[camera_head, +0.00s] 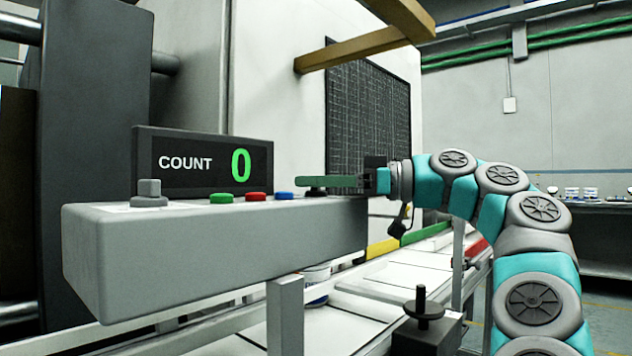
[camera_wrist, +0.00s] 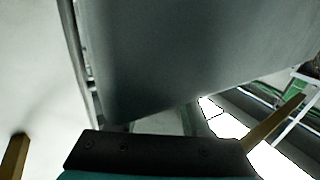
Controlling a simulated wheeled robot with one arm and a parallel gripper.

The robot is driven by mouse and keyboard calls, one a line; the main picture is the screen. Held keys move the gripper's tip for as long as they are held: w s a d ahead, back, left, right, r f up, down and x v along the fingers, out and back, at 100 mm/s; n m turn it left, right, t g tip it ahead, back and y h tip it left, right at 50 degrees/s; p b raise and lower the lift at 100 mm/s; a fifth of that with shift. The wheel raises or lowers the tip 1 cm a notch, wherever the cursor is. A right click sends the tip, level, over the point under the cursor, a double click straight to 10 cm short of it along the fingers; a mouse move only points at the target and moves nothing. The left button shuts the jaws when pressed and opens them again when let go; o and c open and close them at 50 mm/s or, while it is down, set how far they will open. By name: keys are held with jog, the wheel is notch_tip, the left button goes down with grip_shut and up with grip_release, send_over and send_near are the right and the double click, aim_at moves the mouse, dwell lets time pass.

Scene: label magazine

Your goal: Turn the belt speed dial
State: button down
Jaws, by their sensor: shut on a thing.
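A long grey control console (camera_head: 215,245) carries a row of controls on its top. My gripper (camera_head: 306,182) reaches in from the right, level, over the console's right end. Its green finger hides most of what is between the jaws. It is shut on a dark round dial (camera_head: 312,191), of which only a low dark edge shows under the finger. Any pointer or scale on it is hidden. In the wrist view, a large grey surface (camera_wrist: 190,60) fills the top, and a dark part of my gripper is at the bottom.
A grey knob (camera_head: 149,194) and green (camera_head: 221,197), red (camera_head: 256,196) and blue (camera_head: 284,195) buttons stand left of my gripper. A display (camera_head: 204,163) behind them reads COUNT 0. A black hand knob (camera_head: 423,308) and a conveyor are in front, lower down.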

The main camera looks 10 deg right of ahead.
jog(key=shift+f+b, duration=0.2)
jog(key=shift+b, duration=0.55)
jog(key=m+t+b, duration=0.1)
jog(key=b, duration=0.1)
jog(key=m+t+h+b, duration=0.1)
jog(key=t+b, duration=0.1)
jog(key=shift+f+h, duration=0.2)
jog(key=shift+h, duration=0.1)
jog(key=m+t+h+b, duration=0.2)
jog(key=t+b, duration=0.1)
jog(key=b, duration=0.1)
jog(key=shift+s+m+h, duration=0.1)
jog(key=shift+m+h, duration=0.2)
jog(key=shift+h, duration=0.1)
jog(key=m+t+h, duration=0.1)
jog(key=m+t+h+b, duration=0.1)
jog(key=h, duration=0.1)
jog(key=shift+r+m, duration=0.25)
jog(key=shift+m, duration=0.15)
jog(key=m+t+h, duration=0.1)
jog(key=m+h, duration=0.1)
jog(key=h, duration=0.1)
jog(key=m+t+h, duration=0.1)
jog(key=m+h, duration=0.1)
jog(key=h, duration=0.1)
jog(key=shift+r, duration=0.2)
jog(key=shift+m+t+h, duration=0.3)
jog(key=shift+h, duration=0.3)
jog(key=shift+c, duration=1.8)
grip_release()
